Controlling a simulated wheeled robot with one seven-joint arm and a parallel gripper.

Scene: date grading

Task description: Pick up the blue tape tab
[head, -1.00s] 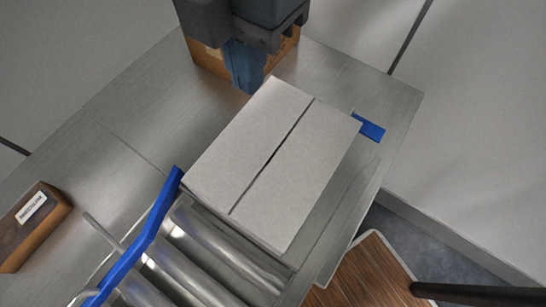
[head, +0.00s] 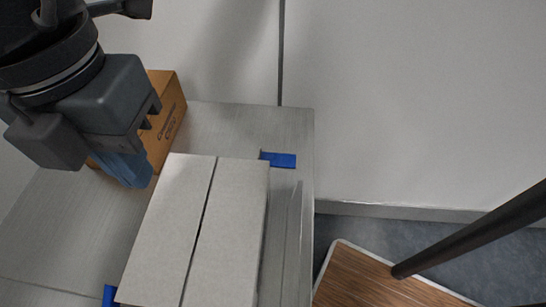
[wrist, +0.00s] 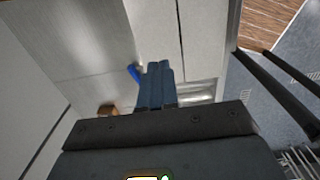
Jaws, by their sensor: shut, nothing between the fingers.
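The blue tape tab (head: 278,159) lies flat on the metal table, just past the far right corner of the closed grey carton (head: 228,215). A small part of it seems tucked by the carton's edge. My gripper (head: 137,182) is to the left of the tab, beyond the carton's far left corner and apart from the tab. Its blue fingers are together and empty; they also show in the wrist view (wrist: 157,70). I cannot make out the tab for certain in the wrist view.
A brown printed box (head: 168,115) stands behind my gripper at the table's back. The metal table (head: 235,125) is bare behind the carton. A blue rail end (head: 109,296) shows at lower left. A wooden-topped surface (head: 375,280) is at lower right, below a dark pole (head: 470,235).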

